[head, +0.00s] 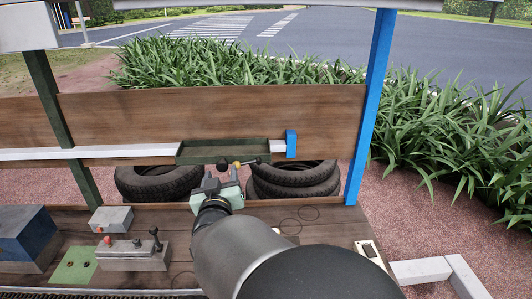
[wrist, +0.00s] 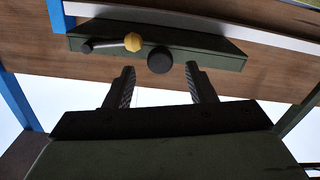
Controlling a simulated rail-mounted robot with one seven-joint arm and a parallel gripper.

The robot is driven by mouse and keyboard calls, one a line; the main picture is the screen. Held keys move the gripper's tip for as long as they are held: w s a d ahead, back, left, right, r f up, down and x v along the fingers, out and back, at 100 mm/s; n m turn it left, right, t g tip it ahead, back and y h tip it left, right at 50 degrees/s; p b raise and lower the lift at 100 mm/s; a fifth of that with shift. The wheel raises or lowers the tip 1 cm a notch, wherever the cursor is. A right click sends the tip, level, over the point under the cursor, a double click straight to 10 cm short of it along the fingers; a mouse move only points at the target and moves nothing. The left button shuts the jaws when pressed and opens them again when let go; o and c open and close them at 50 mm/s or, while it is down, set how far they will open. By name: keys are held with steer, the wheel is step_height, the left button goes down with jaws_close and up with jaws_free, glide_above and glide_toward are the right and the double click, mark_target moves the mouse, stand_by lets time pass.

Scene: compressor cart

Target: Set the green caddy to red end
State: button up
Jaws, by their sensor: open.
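The green caddy (head: 190,153) is a shallow dark green tray on a white rail (head: 120,154) along the wooden back board. It sits near the right end, just left of a blue end block (head: 291,143). A round black knob (wrist: 159,61) is on the caddy's front, and beside it a yellow ball (wrist: 133,42) with a dark rod. My gripper (head: 221,175) is just below and in front of the caddy. In the wrist view its open fingers (wrist: 160,82) point at the black knob, with nothing between them. No red end of the rail is in view.
A blue post (head: 369,110) stands right of the board and a dark green post (head: 50,95) at left. Tyres (head: 158,181) lie behind the bench. The bench's left holds a blue box (head: 25,236), a grey lever unit (head: 135,257) and a small grey box (head: 111,219).

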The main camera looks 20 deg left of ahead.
steer(key=shift+x, duration=1.15)
jaws_close()
steer(key=shift+s+a, duration=0.1)
